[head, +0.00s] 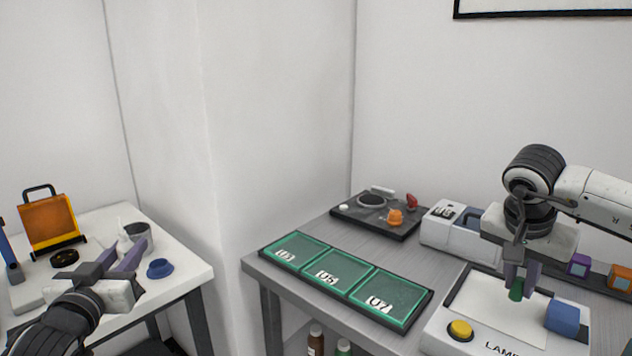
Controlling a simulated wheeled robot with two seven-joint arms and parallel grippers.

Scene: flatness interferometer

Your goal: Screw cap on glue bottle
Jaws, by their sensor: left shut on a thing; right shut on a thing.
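My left gripper (130,255) is over the white table at the left, its purple fingers shut on a pale grey, round, cup-like thing (136,231); the fingers partly hide it. I cannot tell whether this is the glue bottle. A small blue cap-like piece (160,268) lies on the white table just right of the fingers. My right gripper (522,277) points down over the lamp box at the right, shut on a small dark green piece (516,290). I cannot tell whether the green piece is the cap. The grippers are far apart.
An orange panel with a handle (47,220) and a black round piece (64,257) are on the white table. Green trays (335,275) lie on the grey table (262,270). A gap separates the tables.

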